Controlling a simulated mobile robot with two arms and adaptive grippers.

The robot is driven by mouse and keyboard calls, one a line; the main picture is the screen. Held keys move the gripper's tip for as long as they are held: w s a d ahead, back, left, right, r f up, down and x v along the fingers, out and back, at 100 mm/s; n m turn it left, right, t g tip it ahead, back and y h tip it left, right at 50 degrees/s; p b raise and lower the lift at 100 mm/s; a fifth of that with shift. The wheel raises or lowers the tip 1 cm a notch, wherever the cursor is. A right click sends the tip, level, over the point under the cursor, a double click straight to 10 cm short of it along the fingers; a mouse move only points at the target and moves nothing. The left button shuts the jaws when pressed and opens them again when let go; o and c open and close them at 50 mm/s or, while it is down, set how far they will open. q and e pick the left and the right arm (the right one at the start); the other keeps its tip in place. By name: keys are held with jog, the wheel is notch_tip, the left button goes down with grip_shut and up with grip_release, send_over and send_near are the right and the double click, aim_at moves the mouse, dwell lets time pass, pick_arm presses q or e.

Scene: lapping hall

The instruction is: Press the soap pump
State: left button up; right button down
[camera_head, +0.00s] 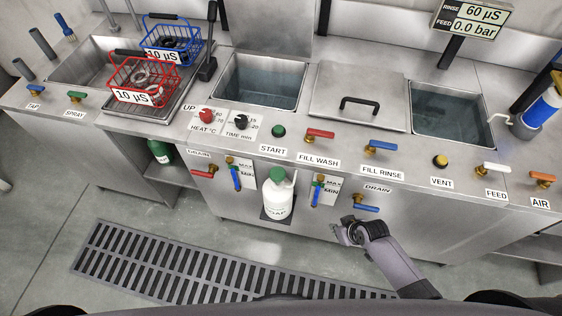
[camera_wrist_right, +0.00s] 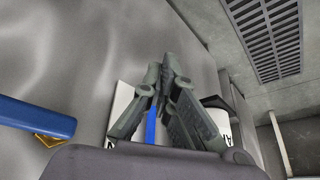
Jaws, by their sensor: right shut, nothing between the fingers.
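The soap pump (camera_head: 277,198) is a white bottle with a green top. It stands upright on a small dark bracket on the front panel of the steel bench, below the middle of the counter. My right gripper (camera_head: 343,230) is to the right of the bottle and a little lower, apart from it. Its fingers are shut and empty. In the right wrist view the gripper (camera_wrist_right: 161,74) points at the steel panel and hides part of a white label. A white thing with a dark edge, partly hidden behind the fingers, seems to be the bottle. My left gripper is not in view.
A blue drain handle (camera_head: 366,208) sticks out just above my right gripper, and shows in the wrist view (camera_wrist_right: 35,117). A red drain handle (camera_head: 203,173) and gauges flank the bottle. A floor grate (camera_head: 170,262) lies below. Space before the bottle is clear.

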jog(key=w+a+r+n+y, duration=0.2)
jog(key=w+a+r+n, duration=0.1)
jog(key=r, duration=0.8)
jog(key=w+a+r+n+g+y, duration=0.1)
jog(key=w+a+r+n+y, duration=0.1)
jog(key=r, duration=1)
jog(key=w+a+r+n+g+y, duration=0.1)
jog(key=w+a+r+n, duration=0.3)
jog(key=r, duration=0.8)
jog(key=shift+a+n+y, duration=0.6)
jog(key=shift+a+n, duration=0.3)
jog(key=p, duration=0.2)
send_over(281, 171)
jog(key=f, duration=0.6)
jog(key=shift+s+d, duration=0.1)
jog(key=shift+d, duration=0.25)
jog(key=f, duration=0.2)
jog(key=f+p, duration=0.1)
jog(key=shift+a+f, duration=0.4)
jog(key=shift+d+f, duration=0.1)
jog(key=shift+f, duration=0.55)
jog(key=shift+f, duration=0.1)
